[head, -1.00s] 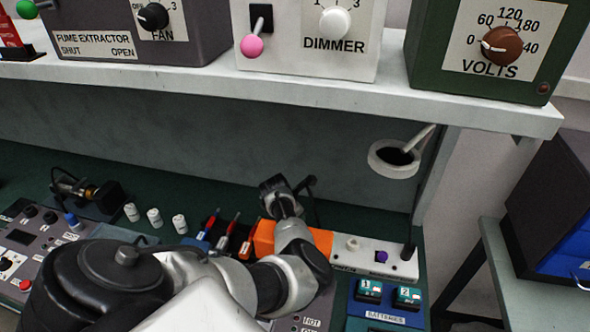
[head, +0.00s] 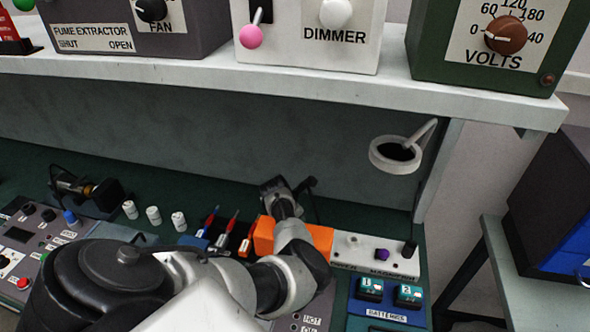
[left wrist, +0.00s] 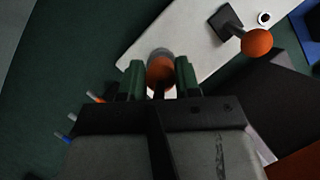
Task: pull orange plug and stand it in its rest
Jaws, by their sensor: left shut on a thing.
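My left gripper (head: 284,198) is reached over the bench beside an orange block (head: 262,236). In the left wrist view its two green fingers (left wrist: 160,78) are shut on a rounded orange piece, which I take as the orange plug (left wrist: 160,70). A grey round part shows just behind it, over a white strip (left wrist: 190,30). Whether the plug is still seated in the strip cannot be told. In the head view my arm hides the plug. The plug's rest cannot be made out. My right gripper is out of view.
The white strip (head: 345,262) carries a purple knob (head: 383,254) and a black piece (head: 409,249). A shelf (head: 300,85) overhangs the bench.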

